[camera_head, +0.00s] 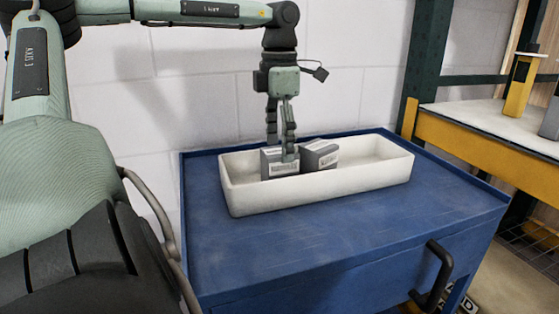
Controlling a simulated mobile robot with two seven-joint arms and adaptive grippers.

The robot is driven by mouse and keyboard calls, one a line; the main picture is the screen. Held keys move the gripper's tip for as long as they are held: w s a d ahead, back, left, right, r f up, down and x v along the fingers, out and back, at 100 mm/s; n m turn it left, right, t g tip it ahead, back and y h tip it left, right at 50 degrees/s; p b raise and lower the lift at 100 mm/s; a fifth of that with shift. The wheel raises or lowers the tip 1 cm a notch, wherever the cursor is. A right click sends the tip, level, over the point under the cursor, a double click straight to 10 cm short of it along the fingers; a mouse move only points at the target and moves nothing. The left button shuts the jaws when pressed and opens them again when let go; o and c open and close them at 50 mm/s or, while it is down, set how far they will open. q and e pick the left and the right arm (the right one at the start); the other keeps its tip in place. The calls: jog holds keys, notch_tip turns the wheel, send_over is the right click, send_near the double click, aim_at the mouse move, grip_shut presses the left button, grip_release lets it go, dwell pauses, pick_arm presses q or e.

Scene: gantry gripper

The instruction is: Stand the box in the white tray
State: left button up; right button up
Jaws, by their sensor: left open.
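The long white tray (340,188) lies on top of the blue cabinet. Two grey boxes with pale labels are inside it, left of its middle: a left box (270,168) and a right box (320,154). The right box looks tilted or turned against the left one; whether they touch is hard to tell. My left gripper (281,148) points down over the left box, open. One finger hangs in front of that box, and the other seems to be behind its top edge, its tip hidden. My right gripper is out of view.
The blue cabinet (330,250) has a raised rim at its back and a black handle (433,275) in front. A white wall stands close behind. The tray's right half is empty. A yellow-edged workbench (480,147) stands at the right.

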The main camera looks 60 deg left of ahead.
pick_arm(q)
notch_tip(320, 180, up, 7)
dwell(0.3)
jog(key=shift+f, duration=0.1)
dwell(0.4)
